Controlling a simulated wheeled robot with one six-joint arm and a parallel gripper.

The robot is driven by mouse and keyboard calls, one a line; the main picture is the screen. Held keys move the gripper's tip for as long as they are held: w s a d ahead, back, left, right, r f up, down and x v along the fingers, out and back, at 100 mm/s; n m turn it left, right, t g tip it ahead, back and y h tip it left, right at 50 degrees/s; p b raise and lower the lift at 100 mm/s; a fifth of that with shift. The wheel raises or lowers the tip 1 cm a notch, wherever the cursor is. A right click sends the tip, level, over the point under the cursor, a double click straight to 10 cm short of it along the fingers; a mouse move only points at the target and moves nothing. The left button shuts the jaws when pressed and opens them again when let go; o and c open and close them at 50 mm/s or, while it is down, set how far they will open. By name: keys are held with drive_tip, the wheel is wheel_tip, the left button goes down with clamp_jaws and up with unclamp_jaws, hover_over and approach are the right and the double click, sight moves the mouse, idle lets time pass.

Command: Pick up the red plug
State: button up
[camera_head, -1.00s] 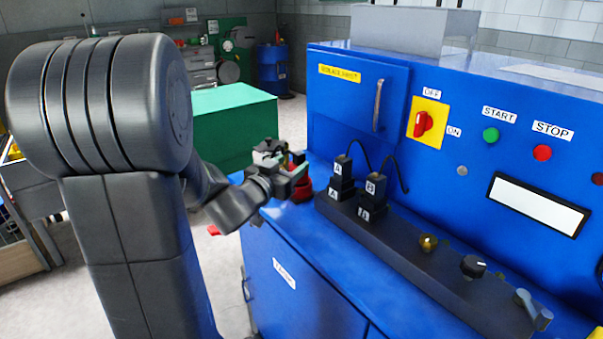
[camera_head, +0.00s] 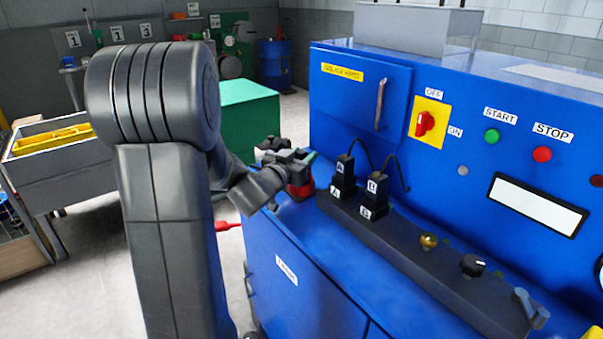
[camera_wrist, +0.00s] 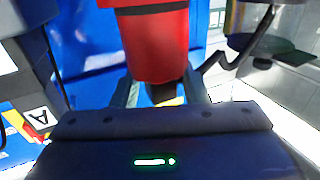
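The red plug (camera_head: 301,191) stands at the far left end of the blue worktop in the head view, partly hidden by my gripper (camera_head: 292,157). In the wrist view, the red plug (camera_wrist: 155,45) is a thick red cylinder with a dark band, at the top middle. My gripper's fingers (camera_wrist: 160,90) show apart on either side below its near end. I see no clear grip on it, and the fingertips are partly hidden behind the red body.
Black plugs A (camera_head: 344,166) and B (camera_head: 376,187) stand in a dark strip (camera_head: 430,262) right of my gripper, with black cables. The blue machine panel (camera_head: 462,110) rises behind. A green box (camera_head: 250,115) stands behind my arm. A grey cart (camera_head: 62,165) stands at left.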

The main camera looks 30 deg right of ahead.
clamp_jaws()
drive_tip(key=shift+r, duration=0.1)
